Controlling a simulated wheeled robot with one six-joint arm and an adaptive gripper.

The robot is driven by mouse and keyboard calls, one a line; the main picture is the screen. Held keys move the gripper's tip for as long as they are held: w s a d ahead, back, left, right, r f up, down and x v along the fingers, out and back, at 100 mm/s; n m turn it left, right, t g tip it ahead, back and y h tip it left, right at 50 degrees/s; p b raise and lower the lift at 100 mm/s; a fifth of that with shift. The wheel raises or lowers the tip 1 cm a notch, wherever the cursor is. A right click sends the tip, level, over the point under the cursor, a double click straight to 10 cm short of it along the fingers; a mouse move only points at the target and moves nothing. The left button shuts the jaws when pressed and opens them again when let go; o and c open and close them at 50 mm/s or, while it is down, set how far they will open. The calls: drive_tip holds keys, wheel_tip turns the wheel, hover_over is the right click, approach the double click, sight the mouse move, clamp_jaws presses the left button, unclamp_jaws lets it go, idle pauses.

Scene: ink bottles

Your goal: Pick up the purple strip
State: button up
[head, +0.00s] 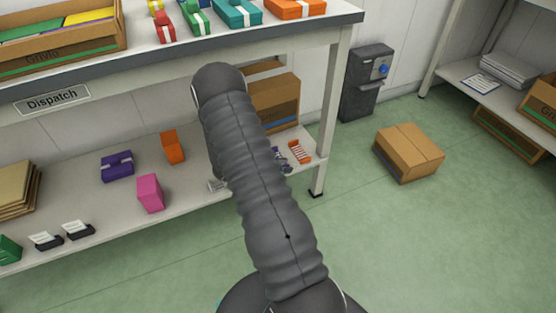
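A small purple and white item that looks like the purple strip (279,154) lies on the right part of the lower shelf (188,203). It is partly hidden behind my arm, and its details are too small to make out. An orange and white strip (299,152) lies just to its right. My dark ribbed arm rises from the bottom of the view and bends at the top in front of the shelving. My gripper does not show clearly; it seems to be behind the arm.
A purple box (117,166), a pink box (151,193) and an orange box (172,147) stand on the lower shelf. The upper shelf edge (180,70) overhangs it. A table leg (330,125) bounds the right end. A carton (408,152) sits on the open green floor.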

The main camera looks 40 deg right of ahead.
clamp_jaws()
idle(0.3)
